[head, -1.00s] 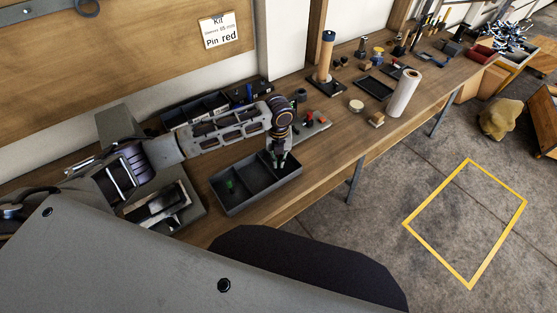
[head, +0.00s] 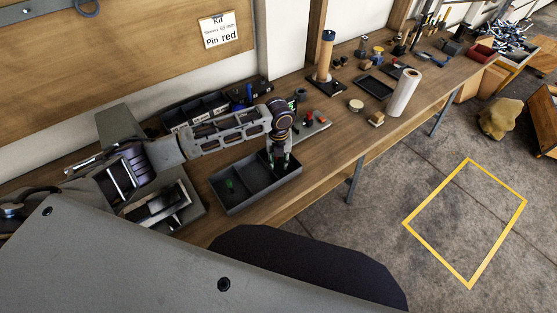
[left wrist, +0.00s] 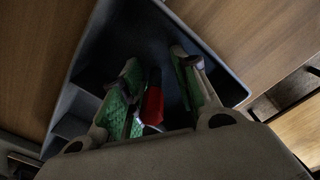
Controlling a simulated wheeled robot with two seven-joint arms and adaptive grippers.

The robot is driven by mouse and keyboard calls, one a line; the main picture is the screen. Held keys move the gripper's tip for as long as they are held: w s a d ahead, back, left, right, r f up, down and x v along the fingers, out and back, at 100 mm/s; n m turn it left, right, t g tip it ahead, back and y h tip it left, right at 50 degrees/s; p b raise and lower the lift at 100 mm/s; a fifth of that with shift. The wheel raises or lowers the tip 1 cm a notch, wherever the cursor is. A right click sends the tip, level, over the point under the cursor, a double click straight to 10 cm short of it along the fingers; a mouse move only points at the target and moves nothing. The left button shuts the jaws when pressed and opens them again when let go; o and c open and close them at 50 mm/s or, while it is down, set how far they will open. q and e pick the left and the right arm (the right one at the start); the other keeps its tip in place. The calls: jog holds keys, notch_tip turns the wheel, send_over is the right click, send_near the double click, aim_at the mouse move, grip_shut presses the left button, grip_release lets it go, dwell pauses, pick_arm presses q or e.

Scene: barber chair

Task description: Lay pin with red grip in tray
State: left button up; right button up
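The grey divided tray (head: 240,207) sits near the front edge of the workbench. My left gripper (head: 280,165) points down into its right compartment. In the left wrist view the two green-padded fingers (left wrist: 160,85) are spread apart. The pin's red grip (left wrist: 153,106) shows between them, nearer the left finger, with a gap to the right finger. The dark tray floor (left wrist: 150,45) is behind it. The rest of the pin is hidden by the fingers and shadow. My right gripper is in neither view.
A small green piece (head: 229,184) is in the tray's left compartment. Dark bins (head: 195,110) stand behind my left arm. A plate with a red part (head: 310,118) lies to the tray's right. A white roll (head: 403,93) stands farther along. A card (head: 219,32) reads "Pin red".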

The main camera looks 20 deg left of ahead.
pick_arm(q)
jog(key=shift+r, duration=0.1)
notch_tip(320, 180, up, 12)
jog(key=shift+r, duration=0.1)
dwell(0.7)
jog(key=shift+d, duration=0.1)
dwell(0.6)
